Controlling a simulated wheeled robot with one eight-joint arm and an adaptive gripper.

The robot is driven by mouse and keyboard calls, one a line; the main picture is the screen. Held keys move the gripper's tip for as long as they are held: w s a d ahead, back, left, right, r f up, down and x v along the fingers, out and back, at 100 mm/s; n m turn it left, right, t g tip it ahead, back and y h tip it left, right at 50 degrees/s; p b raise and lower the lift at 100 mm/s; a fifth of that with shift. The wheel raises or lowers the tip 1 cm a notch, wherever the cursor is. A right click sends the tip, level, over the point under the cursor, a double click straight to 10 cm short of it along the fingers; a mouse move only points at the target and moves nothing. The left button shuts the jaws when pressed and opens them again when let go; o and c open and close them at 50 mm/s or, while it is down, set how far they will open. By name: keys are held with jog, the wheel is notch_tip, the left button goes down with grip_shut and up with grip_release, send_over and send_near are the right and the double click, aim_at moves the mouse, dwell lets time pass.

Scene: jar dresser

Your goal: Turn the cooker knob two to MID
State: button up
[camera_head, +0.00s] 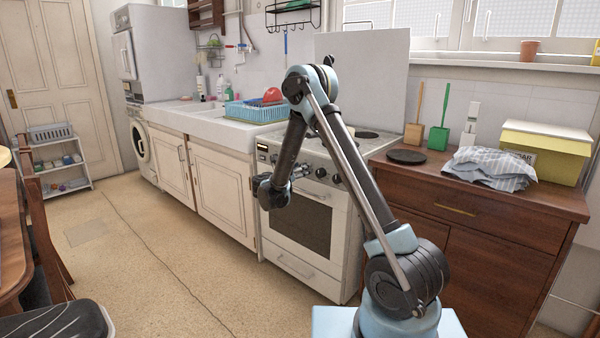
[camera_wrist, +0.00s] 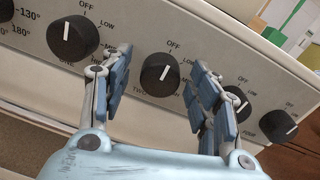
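The cooker (camera_head: 293,263) stands between the white cupboards and the wooden dresser, with a row of black knobs on its front panel. In the wrist view, knob two (camera_wrist: 160,75) is at the middle, with "TWO" partly readable below it, OFF above and LOW to its upper right. My gripper (camera_wrist: 162,62) is open, with one finger on each side of knob two and visible gaps between. Whether the fingertips reach past its face is unclear. In the head view, my gripper (camera_head: 296,176) is at the cooker's front panel.
Another knob (camera_wrist: 73,38) is to the left. One (camera_wrist: 236,104) is partly behind the right finger, and another (camera_wrist: 278,126) is farther right. The dresser (camera_head: 500,225) holds a striped cloth (camera_head: 490,165) and yellow box (camera_head: 545,150). The floor (camera_head: 150,250) before the cupboards is clear.

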jog(key=c, duration=1)
jog(key=shift+o, duration=0.2)
jog(key=shift+m, duration=0.4)
jog(key=m, duration=0.8)
jog(key=shift+f+m, duration=0.1)
jog(key=shift+m, duration=0.3)
jog(key=m, duration=0.4)
jog(key=shift+s+m+h, duration=0.1)
jog(key=shift+m+h, duration=0.2)
jog(key=shift+f+m, duration=0.1)
jog(key=shift+m, duration=1.9)
jog(key=o, duration=1.1)
jog(key=shift+c, duration=0.2)
